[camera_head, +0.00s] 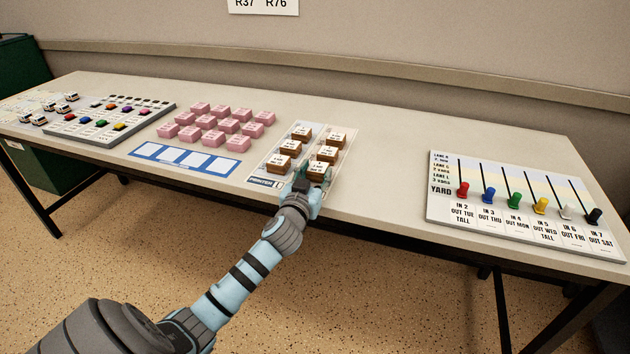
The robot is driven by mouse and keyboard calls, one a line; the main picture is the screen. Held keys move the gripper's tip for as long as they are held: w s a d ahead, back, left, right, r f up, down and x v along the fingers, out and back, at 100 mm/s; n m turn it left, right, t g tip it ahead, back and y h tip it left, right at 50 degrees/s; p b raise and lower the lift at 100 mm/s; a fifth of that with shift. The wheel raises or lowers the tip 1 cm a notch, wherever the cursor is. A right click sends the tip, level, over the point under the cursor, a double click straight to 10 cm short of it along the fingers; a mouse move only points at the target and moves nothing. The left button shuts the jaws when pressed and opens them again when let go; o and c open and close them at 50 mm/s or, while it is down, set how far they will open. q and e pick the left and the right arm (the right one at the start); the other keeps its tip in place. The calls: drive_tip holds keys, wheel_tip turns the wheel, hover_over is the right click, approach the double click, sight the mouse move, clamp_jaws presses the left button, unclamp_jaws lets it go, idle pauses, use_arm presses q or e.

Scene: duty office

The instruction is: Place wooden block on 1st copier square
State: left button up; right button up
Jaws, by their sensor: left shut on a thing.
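Several wooden blocks with white labelled tops stand in two columns on a pale board (346,160) near the middle of the table. Among them are a far-left block (302,133), a far-right block (337,139) and a near-left block (280,164). My left gripper (314,182) is at the board's near right corner, shut on the near-right wooden block (318,168). Its fingers hide part of that block and of the board's lettering. I cannot tell whether the block is lifted. A blue-edged strip (233,171) with a row of white squares lies left of the board. My right gripper is not in view.
Pink blocks (228,126) stand in rows behind the strip. A board with coloured pieces (84,133) and small model vehicles (67,96) are at the left. A slotted board with coloured knobs (515,202) lies at the right. The table (390,180) is clear between the boards.

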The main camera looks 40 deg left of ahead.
use_arm(q)
drive_tip(key=shift+f, duration=0.2)
drive_tip(key=o, duration=1.1)
drive_tip(key=shift+o, duration=0.2)
drive_tip(key=shift+r, duration=0.1)
